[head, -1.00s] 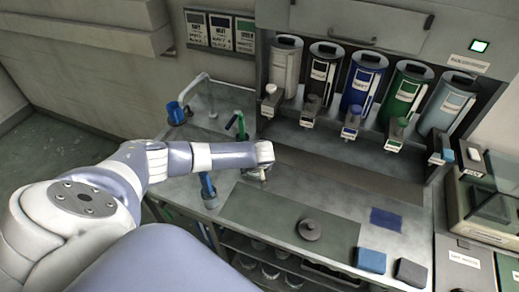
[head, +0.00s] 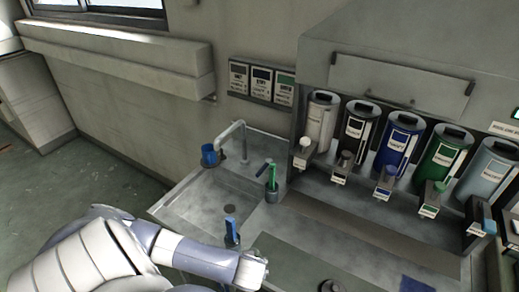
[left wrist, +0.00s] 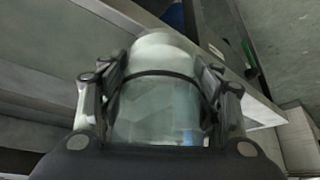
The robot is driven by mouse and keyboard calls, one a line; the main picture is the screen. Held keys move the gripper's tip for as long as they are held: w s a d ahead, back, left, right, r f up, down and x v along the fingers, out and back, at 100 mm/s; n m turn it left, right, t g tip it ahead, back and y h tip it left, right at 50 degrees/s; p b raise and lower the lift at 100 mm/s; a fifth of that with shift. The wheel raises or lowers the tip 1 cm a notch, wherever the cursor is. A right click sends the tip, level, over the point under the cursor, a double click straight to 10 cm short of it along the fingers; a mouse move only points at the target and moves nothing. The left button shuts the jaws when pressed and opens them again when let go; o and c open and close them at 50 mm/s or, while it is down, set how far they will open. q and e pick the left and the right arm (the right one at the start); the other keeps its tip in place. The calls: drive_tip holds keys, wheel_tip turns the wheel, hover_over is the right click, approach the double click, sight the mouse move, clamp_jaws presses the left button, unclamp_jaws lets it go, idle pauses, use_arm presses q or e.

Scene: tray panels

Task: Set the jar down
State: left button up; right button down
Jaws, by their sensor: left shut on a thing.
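In the left wrist view, a clear glass jar (left wrist: 158,112) with a pale end sits between the two dark fingers of my left gripper (left wrist: 160,82). The fingers press on it from both sides, and a dark band crosses it. In the head view my left wrist is at the bottom edge, over the front of the counter (head: 275,218); the jar and fingertips cannot be made out there. My right gripper is not in view.
A sink with a tap (head: 232,137), a blue cup (head: 209,155) and a green-handled brush (head: 271,177) lie beyond my arm. A blue-handled item (head: 232,233) stands near my wrist. Several dispensers (head: 398,140) line the back. A grey mat (head: 300,266) holds a round grey piece (head: 330,287).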

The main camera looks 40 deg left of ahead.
use_arm(q)
drive_tip(key=s+d, duration=0.2)
drive_tip(key=s, duration=0.7)
drive_tip(key=shift+s+d, duration=0.15)
drive_tip(key=shift+s, duration=0.05)
